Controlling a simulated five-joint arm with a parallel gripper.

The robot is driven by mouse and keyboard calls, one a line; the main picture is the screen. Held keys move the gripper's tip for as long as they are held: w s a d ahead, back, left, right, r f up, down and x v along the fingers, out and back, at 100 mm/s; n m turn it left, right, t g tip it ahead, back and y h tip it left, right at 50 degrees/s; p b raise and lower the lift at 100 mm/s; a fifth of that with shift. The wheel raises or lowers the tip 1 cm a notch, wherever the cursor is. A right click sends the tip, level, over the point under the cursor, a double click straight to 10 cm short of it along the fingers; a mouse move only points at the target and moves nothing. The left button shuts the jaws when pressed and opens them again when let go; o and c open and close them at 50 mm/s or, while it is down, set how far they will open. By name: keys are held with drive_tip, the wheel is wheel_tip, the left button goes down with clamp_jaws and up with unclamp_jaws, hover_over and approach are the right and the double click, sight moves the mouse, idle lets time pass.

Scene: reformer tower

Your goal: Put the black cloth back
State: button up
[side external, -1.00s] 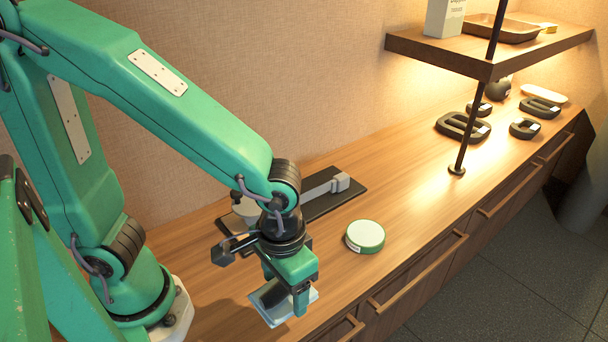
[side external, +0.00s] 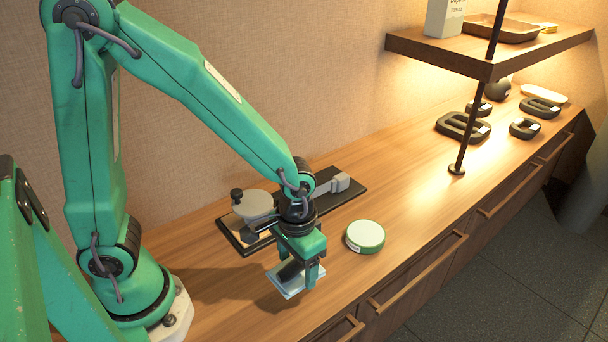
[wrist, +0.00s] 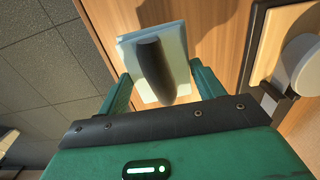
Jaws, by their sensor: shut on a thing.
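My gripper (side external: 298,275) is low over the left front of the wooden counter, pointing down. It is shut on a pale blue square pad (side external: 288,287) with a dark, rounded piece on top. In the wrist view the pad (wrist: 174,36) lies between my two green fingers, and the black piece (wrist: 153,62) runs lengthwise across it. I cannot tell whether this black piece is the black cloth; no other black cloth is clearly visible. The pad appears raised off the counter.
A black-based device (side external: 321,206) with a grey pan and arm stands just behind my gripper. A round green-and-white tin (side external: 365,236) is to the right. The middle counter is clear.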

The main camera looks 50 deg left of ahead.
sight(300, 271)
drive_tip(key=shift+w+a+f, duration=0.75)
drive_tip(key=shift+w+a, duration=0.05)
drive_tip(key=shift+w, duration=0.2)
drive_tip(key=shift+f, duration=0.1)
drive_tip(key=shift+f, duration=1.9)
drive_tip(key=shift+f, duration=0.1)
drive_tip(key=o, duration=0.9)
drive_tip(key=shift+o, duration=0.2)
drive_tip(key=shift+r, duration=6.1)
drive_tip(key=shift+r, duration=0.1)
